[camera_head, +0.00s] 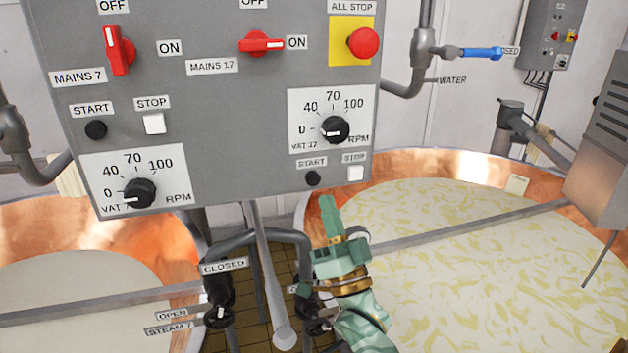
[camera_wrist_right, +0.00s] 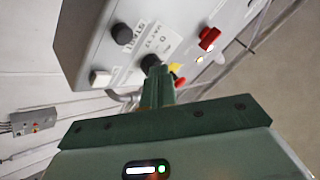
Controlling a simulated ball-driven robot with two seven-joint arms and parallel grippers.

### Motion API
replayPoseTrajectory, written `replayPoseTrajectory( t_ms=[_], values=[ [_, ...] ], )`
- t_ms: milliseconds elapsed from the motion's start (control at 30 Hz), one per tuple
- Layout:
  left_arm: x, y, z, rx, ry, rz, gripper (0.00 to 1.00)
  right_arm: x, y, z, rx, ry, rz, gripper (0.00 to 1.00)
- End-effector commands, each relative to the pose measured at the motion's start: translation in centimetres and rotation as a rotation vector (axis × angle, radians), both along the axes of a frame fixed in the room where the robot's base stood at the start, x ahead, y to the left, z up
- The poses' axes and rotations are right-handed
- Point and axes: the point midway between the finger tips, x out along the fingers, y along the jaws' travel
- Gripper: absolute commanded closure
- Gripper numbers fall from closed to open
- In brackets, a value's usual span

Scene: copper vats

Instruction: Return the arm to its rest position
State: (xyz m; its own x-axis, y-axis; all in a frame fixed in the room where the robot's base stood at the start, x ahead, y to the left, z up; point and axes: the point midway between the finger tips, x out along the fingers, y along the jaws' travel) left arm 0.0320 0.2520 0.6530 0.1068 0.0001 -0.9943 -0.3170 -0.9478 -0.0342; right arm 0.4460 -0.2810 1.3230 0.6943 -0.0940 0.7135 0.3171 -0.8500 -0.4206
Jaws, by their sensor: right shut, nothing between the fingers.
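My right gripper (camera_head: 331,212) is green with brass-coloured bands and shows in the head view just below the grey control panel (camera_head: 225,100). Its fingers are together, pointing up, with nothing between them. In the right wrist view the shut fingers (camera_wrist_right: 158,88) point toward the panel, and a black knob shows close past their tips; I cannot tell whether they touch. In the head view the fingertips are below the vat 17 start button (camera_head: 312,178) and the white stop button (camera_head: 355,173). My left gripper is not in view.
A copper vat (camera_head: 440,165) with a pale yellow mix stands behind and right of my right arm. Another copper vat (camera_head: 150,235) is at left. Steam pipes and valves (camera_head: 218,290) stand between them. A blue-handled water valve (camera_head: 480,53) and a grey box (camera_head: 552,35) are at upper right.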

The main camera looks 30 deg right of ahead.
Motion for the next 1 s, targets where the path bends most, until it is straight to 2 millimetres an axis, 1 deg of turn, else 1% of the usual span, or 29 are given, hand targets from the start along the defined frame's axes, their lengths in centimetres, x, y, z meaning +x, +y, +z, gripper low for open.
replayPoseTrajectory(
  t_ms=[300,367,433,467,567,600,667,700,767,800,867,900,1000],
  values=[
    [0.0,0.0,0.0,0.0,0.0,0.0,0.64,0.0,0.0,0.0,-0.003,0.004,-0.001,1.0],
    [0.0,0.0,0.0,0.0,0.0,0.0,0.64,0.1,0.2,-0.4,-0.019,0.031,-0.008,1.0],
    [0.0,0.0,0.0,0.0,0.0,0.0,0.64,0.4,0.7,-1.5,-0.068,0.112,-0.028,1.0],
    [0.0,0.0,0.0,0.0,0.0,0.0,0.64,0.6,1.0,-2.3,-0.102,0.166,-0.041,1.0],
    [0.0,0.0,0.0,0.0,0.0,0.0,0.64,0.7,2.1,-6.3,-0.271,0.415,-0.099,1.0],
    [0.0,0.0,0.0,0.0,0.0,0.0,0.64,0.3,2.5,-8.4,-0.358,0.536,-0.124,1.0],
    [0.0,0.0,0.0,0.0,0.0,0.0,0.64,-0.7,2.8,-11.7,-0.504,0.723,-0.158,1.0],
    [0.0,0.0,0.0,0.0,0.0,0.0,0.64,-1.7,2.8,-13.8,-0.6,0.841,-0.177,1.0],
    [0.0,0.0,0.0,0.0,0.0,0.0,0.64,-3.5,2.7,-16.6,-0.738,0.999,-0.196,1.0],
    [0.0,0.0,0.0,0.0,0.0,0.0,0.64,-4.8,2.4,-18.1,-0.823,1.091,-0.206,1.0],
    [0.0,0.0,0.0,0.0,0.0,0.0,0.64,-6.7,2.0,-19.9,-0.936,1.211,-0.214,1.0],
    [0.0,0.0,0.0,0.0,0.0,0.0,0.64,-8.0,1.7,-20.9,-1.004,1.282,-0.216,1.0],
    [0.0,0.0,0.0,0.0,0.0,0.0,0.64,-11.2,0.8,-22.7,-1.164,1.436,-0.218,1.0]
  ],
)
